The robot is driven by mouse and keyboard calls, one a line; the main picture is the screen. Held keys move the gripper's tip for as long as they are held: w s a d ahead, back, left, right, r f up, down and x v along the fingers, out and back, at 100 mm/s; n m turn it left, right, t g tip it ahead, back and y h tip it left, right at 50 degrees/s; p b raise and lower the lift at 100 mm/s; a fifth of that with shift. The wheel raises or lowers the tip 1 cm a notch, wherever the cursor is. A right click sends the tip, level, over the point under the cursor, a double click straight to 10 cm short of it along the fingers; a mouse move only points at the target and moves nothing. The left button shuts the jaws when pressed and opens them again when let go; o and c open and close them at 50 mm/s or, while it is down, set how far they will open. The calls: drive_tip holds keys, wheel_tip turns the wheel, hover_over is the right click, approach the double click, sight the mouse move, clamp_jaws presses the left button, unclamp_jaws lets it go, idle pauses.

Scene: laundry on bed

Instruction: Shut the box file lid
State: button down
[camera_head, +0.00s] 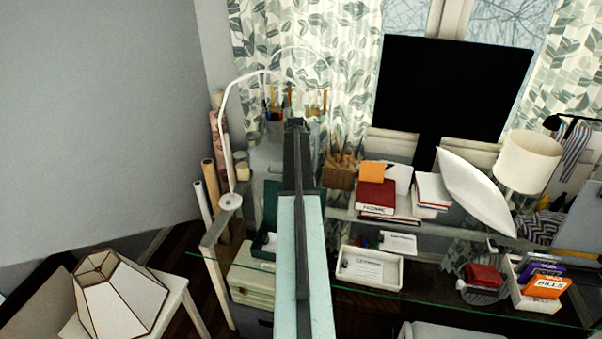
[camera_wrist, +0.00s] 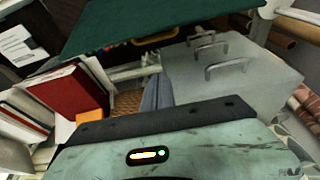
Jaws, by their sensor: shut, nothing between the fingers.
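The dark green box file (camera_head: 264,246) is on the desk left of centre in the head view, partly hidden behind my arm. Its lid (camera_head: 272,194) is raised at the back, and a pale interior shows at the front. In the wrist view a dark green panel, apparently the lid (camera_wrist: 170,22), spans the top. My gripper (camera_head: 296,124) is shut and empty. In the head view its tip appears above and beyond the lid. I cannot tell whether any part of my arm touches the lid.
A white arched lamp (camera_head: 222,125) stands close on the left. A black monitor (camera_head: 452,88) and white lamp (camera_head: 528,161) are right. Grey drawers (camera_wrist: 235,75) show in the wrist view.

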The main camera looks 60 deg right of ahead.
drive_tip(key=shift+s+a+f+b, duration=0.25)
drive_tip(key=shift+a+f+b, duration=0.05)
drive_tip(key=shift+a+f, duration=0.45)
drive_tip(key=shift+s+a+f+b, duration=0.2)
drive_tip(key=shift+a+f+b, duration=0.05)
drive_tip(key=shift+a+f, duration=0.45)
